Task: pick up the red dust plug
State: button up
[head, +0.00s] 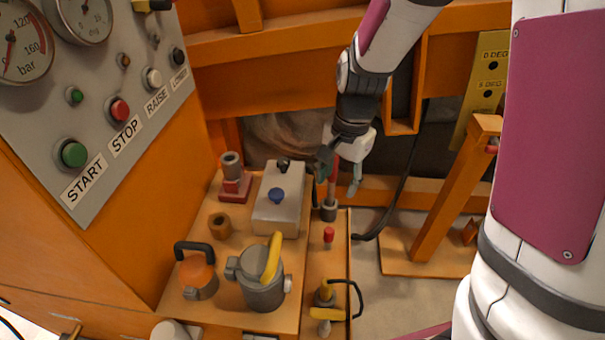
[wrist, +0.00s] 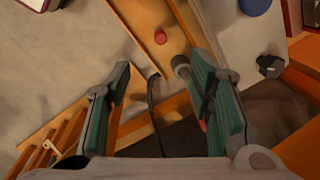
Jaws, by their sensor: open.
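The red dust plug (head: 328,234) is a small red cap standing on the narrow orange ledge beside the shelf. In the wrist view the red dust plug (wrist: 160,37) shows from above as a small red disc, beyond the fingertips and roughly centred between them. My gripper (head: 338,177) is open and empty, above and behind the plug in the head view. Its two green-grey fingers spread wide in the wrist view (wrist: 165,78). A grey cylindrical fitting (head: 329,210) stands close to the gripper, and it also shows by the right finger (wrist: 181,66).
The orange shelf (head: 205,265) left of the ledge holds a grey box (head: 278,200) with a blue cap, a grey connector with a yellow lever (head: 264,275) and an orange-topped one (head: 198,276). A black hose (head: 390,205) hangs right of the ledge. Sandy floor lies beyond.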

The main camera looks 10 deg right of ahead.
jog(key=m+b, duration=0.2)
jog(key=b, duration=0.1)
send_over(330, 230)
notch_tip(330, 230, down, 11)
jog(key=shift+g+h, duration=0.3)
jog(key=shift+g, duration=0.1)
jog(key=f+b, duration=0.1)
jog(key=f, duration=0.2)
jog(key=f+b, duration=0.1)
jog(key=f, duration=0.4)
jog(key=shift+s+a+f+b, duration=0.2)
jog(key=shift+a+f+b, duration=0.1)
jog(key=shift+f+b, duration=0.1)
jog(key=shift+w+d+f+b, duration=0.1)
jog(key=shift+f+b, duration=0.55)
jog(key=shift+f, duration=0.65)
jog(key=shift+w+d+f+b, duration=0.1)
jog(key=shift+f+b, duration=0.55)
jog(key=shift+f, duration=0.6)
jog(key=c, duration=1.1)
